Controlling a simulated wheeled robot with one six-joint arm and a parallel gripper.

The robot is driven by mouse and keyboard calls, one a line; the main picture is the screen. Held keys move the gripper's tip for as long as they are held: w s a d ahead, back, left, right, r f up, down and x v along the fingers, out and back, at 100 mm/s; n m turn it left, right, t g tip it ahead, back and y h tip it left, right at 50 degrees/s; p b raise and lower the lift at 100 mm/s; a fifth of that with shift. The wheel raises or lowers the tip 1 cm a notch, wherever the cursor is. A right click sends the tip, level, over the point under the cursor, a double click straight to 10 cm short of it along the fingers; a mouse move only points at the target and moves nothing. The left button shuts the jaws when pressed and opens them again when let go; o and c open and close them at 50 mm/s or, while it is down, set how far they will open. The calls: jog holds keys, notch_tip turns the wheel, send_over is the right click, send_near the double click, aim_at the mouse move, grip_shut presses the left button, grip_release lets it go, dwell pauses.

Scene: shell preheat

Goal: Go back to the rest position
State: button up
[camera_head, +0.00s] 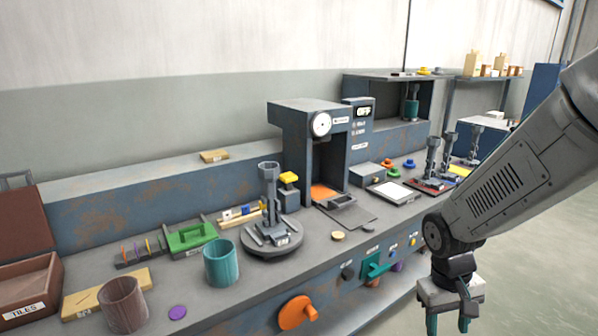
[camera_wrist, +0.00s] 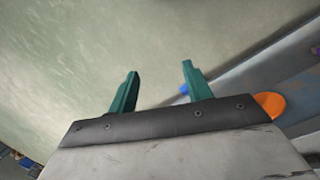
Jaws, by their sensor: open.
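My gripper (camera_head: 449,318) hangs low at the right of the head view, in front of the bench and below its top. Its teal fingers are apart and nothing is between them. In the wrist view my gripper (camera_wrist: 158,88) also shows open and empty over the pale floor. My grey arm comes in from the right edge and bends down at the wrist.
The workbench (camera_head: 340,262) runs along the wall. It carries a press-like machine (camera_head: 290,135), a round stand (camera_head: 272,240), a teal cup (camera_head: 221,264) and a brown cup (camera_head: 122,305). An orange knob (camera_head: 296,312) sticks out of its front. Floor (camera_head: 535,235) at right is clear.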

jog(key=s+a+r+t+y, duration=0.1)
jog(key=s+a+r+t, duration=0.1)
jog(key=s+r, duration=1.2)
notch_tip(320, 180, up, 4)
jog(key=shift+s+a+r+m+t+y, duration=0.1)
jog(key=shift+s+a+m+t+y, duration=0.15)
jog(key=shift+s+m+t, duration=0.2)
